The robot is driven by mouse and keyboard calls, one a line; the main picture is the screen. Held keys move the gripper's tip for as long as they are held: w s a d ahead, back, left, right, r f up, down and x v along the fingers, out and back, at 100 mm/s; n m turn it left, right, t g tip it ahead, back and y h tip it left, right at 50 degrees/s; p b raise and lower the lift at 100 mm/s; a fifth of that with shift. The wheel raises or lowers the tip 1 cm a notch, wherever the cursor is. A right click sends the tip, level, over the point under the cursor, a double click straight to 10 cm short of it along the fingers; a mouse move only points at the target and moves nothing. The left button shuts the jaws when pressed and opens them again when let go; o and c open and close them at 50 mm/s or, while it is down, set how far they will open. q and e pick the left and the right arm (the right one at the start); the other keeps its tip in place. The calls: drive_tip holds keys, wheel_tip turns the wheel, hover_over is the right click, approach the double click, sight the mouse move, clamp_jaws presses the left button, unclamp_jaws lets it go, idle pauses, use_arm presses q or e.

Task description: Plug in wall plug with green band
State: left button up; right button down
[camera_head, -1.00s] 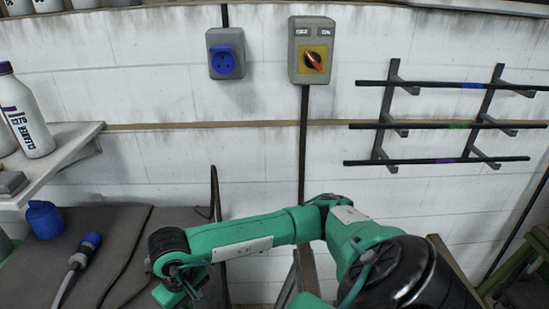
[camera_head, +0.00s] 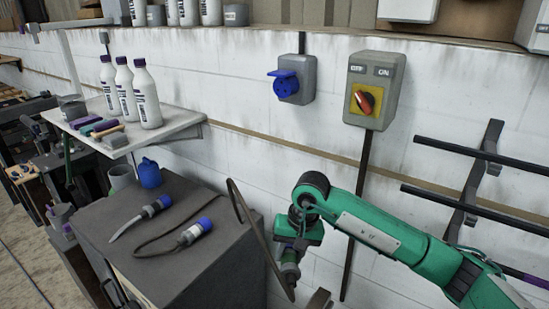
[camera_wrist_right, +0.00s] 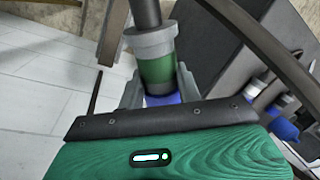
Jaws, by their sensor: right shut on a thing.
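My right gripper (camera_head: 290,257) is shut on a plug with a green band (camera_wrist_right: 157,70) in front of the wall, right of the dark bench. In the right wrist view, the gripper's grey fingers (camera_wrist_right: 159,88) flank the plug, which has a grey collar, a green band and a blue end. The blue end is partly hidden by the gripper body. A dark cable (camera_head: 245,215) loops beside the gripper. The blue wall socket (camera_head: 293,87) is above, in a grey box, with its lid raised. My left gripper is not in view.
A grey switch box (camera_head: 373,90) with a red knob is right of the socket. Two other blue-ended plugs (camera_head: 156,206) (camera_head: 197,231) lie on the bench (camera_head: 215,265). A shelf (camera_head: 180,130) holds bottles. Rack bars (camera_head: 480,152) stick out at right.

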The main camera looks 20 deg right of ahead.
drive_tip(key=w+d+r+m+t+y+p, duration=0.1)
drive_tip(key=w+r+m+t+p, duration=0.1)
drive_tip(key=w+r, duration=0.5)
drive_tip(key=w+r+m+t+y+p, duration=0.1)
drive_tip(key=w+r, duration=0.6)
drive_tip(key=r, duration=0.9)
drive_tip(key=w+d+r+m+t+y+p, duration=0.1)
drive_tip(key=w+r+m+t+p, duration=0.2)
drive_tip(key=w+r, duration=0.4)
wheel_tip(320, 180, up, 4)
drive_tip(key=shift+w+d+r+m, duration=0.2)
drive_tip(key=shift+w+d+m, duration=0.1)
drive_tip(key=shift+m, duration=0.3)
drive_tip(key=shift+w+d, duration=0.2)
drive_tip(key=shift+d, duration=0.1)
drive_tip(key=shift+s+a, duration=0.1)
idle(0.6)
idle(0.7)
